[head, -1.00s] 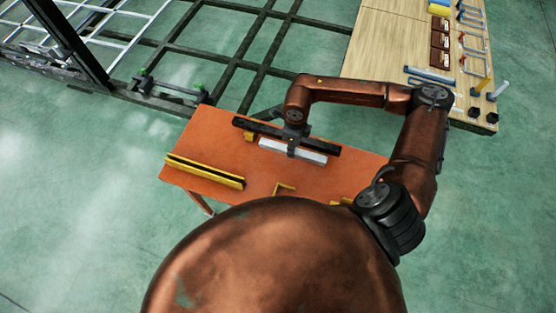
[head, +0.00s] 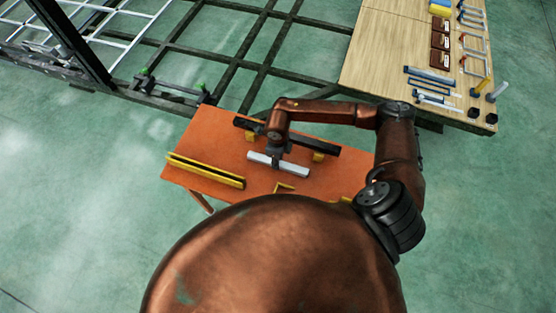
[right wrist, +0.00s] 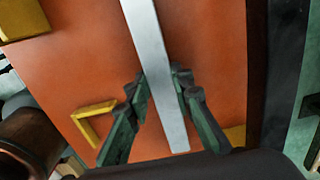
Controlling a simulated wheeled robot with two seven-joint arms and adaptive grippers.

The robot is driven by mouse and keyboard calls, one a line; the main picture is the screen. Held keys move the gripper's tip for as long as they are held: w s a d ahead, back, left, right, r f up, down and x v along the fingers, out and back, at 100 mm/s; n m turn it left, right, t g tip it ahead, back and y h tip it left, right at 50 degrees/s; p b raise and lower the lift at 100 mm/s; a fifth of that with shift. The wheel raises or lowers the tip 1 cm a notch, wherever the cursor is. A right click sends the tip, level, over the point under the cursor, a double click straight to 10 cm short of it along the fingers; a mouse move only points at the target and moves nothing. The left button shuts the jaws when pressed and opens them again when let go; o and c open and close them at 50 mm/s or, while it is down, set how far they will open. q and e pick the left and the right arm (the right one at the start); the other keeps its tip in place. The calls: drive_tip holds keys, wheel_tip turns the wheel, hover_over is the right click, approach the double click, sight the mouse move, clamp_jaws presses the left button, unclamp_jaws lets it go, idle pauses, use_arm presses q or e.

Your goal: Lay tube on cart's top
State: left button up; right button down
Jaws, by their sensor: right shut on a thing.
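A silver-grey square tube (head: 294,170) lies lengthwise across my right gripper (head: 277,158) in the head view, over the middle of the orange cart top (head: 225,147). In the right wrist view the tube (right wrist: 150,45) runs between the two dark green fingers of the right gripper (right wrist: 161,78), which is shut on it. I cannot tell whether the tube touches the orange top (right wrist: 85,75) or hangs just above it. My left gripper is not in view.
A black bar (head: 325,149) rests on yellow blocks along the cart's far edge. A yellow channel (head: 205,172) lies at the left and a yellow angle piece (head: 284,187) at the near side. A wooden bench (head: 385,55) with tools stands at right; a dark chassis frame (head: 215,60) lies behind.

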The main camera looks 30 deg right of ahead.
drive_tip(key=c, duration=2.1)
unclamp_jaws()
drive_tip(key=shift+f, duration=0.15)
drive_tip(key=o, duration=0.4)
drive_tip(key=shift+r, duration=0.3)
wheel_tip(320, 180, up, 12)
drive_tip(key=shift+f+b, duration=0.1)
drive_tip(key=shift+b, duration=0.45)
